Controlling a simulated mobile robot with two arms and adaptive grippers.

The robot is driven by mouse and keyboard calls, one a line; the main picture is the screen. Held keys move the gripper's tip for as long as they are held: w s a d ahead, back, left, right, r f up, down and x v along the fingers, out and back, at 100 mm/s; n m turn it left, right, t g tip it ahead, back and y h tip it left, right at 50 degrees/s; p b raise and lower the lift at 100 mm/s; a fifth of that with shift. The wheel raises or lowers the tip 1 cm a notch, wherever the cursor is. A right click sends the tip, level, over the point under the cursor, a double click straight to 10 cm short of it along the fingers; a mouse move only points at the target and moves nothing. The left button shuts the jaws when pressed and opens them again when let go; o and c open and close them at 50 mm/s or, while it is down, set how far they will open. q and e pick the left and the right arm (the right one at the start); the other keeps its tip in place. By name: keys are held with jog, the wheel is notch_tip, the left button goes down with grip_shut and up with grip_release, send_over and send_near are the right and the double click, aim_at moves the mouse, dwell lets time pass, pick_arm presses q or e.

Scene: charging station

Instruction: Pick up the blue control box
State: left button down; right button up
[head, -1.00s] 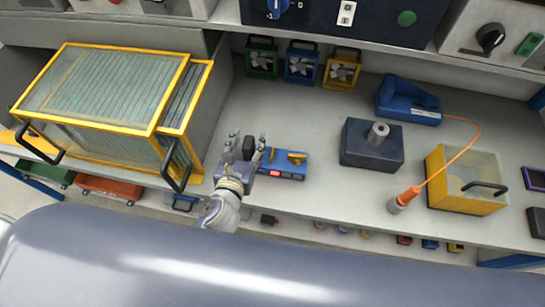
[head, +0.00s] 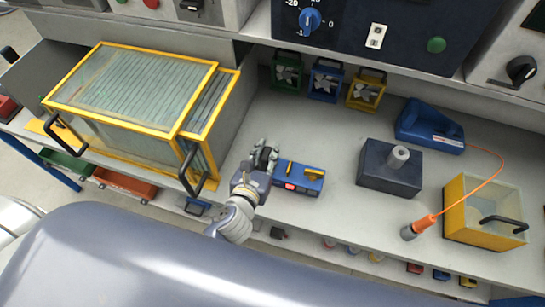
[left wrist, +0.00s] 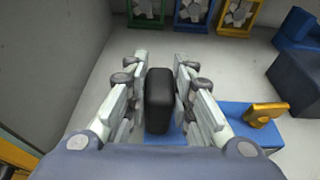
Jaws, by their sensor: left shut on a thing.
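The blue control box (head: 300,180) lies on the grey bench, with a yellow lever on top and a red button on its front. A black upright block (left wrist: 158,100) stands at its left end, with blue box surface showing below it in the left wrist view (left wrist: 232,113). My left gripper (head: 264,154) is at that end of the box. Its fingers (left wrist: 161,62) are shut on the black block from both sides. The gripper partly hides the box's left end. My right gripper is not in view.
A yellow-framed glass case (head: 130,88) stands close left of my gripper. A dark block with a grey cylinder (head: 388,170), a blue tool (head: 430,126) and a yellow bin (head: 482,235) are to the right. Small fan units (head: 325,82) stand behind. Bench space behind the box is clear.

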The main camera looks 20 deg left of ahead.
pick_arm(q)
jog(key=shift+r, duration=0.55)
notch_tip(320, 180, up, 2)
jog(key=shift+r, duration=0.15)
jog(key=s+d+r+b, duration=0.1)
jog(key=s+d, duration=0.2)
jog(key=s, duration=0.4)
jog(key=s+d+r+b, duration=0.1)
jog(key=s+d+r, duration=0.1)
jog(key=s, duration=0.6)
jog(key=shift+d, duration=0.5)
jog(key=shift+w+r, duration=0.1)
